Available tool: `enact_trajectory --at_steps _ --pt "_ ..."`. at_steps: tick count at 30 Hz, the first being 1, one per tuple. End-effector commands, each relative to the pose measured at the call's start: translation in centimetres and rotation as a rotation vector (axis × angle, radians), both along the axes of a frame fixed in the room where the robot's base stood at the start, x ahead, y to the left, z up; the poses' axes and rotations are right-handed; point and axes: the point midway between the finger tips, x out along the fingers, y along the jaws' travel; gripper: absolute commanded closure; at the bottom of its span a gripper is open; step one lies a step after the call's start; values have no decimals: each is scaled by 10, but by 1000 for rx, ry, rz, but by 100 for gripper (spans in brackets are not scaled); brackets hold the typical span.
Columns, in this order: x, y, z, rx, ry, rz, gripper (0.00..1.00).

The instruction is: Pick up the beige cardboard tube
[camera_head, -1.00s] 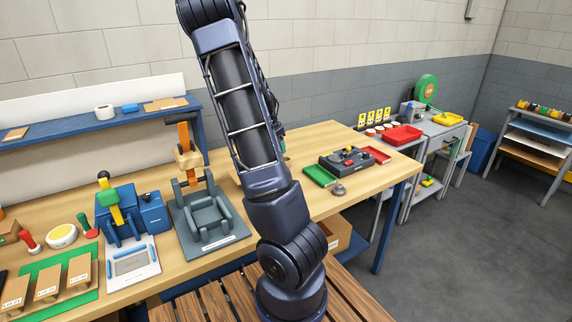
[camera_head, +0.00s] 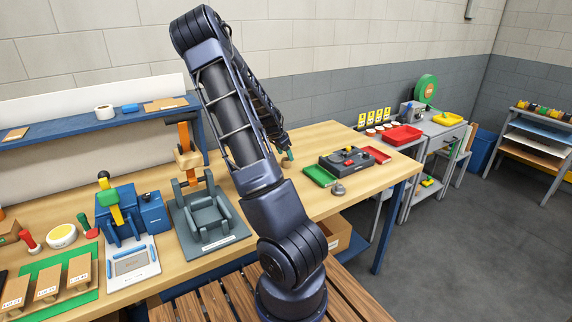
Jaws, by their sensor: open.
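My arm reaches from the front over the wooden workbench. My gripper (camera_head: 288,154), with a teal fingertip, points down at the back middle of the bench. It is small and partly covered by my arm, and I take it as open. A small tan round piece (camera_head: 287,164) shows right below the fingertip. It may be the top of the beige cardboard tube, but most of it is hidden, and I cannot tell whether the gripper touches it.
A green tray (camera_head: 320,176), a dark box with knobs (camera_head: 347,159) and a red tray (camera_head: 376,154) lie to the right of the gripper. A grey press with an orange lever (camera_head: 205,212) and a blue press (camera_head: 121,218) stand to the left. Bare bench (camera_head: 325,134) lies behind.

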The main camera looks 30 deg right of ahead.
Motion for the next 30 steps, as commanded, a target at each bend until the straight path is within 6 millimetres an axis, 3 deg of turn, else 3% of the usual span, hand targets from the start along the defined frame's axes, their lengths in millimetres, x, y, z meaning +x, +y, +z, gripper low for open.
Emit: enact_trajectory --at_steps 10,21,28,30 --pt "8 -14 -39 0 2 -1 34" --pt "8 -17 -46 0 0 0 34" --pt "9 -17 -46 0 0 0 78" --pt "9 -17 -46 0 0 0 82"
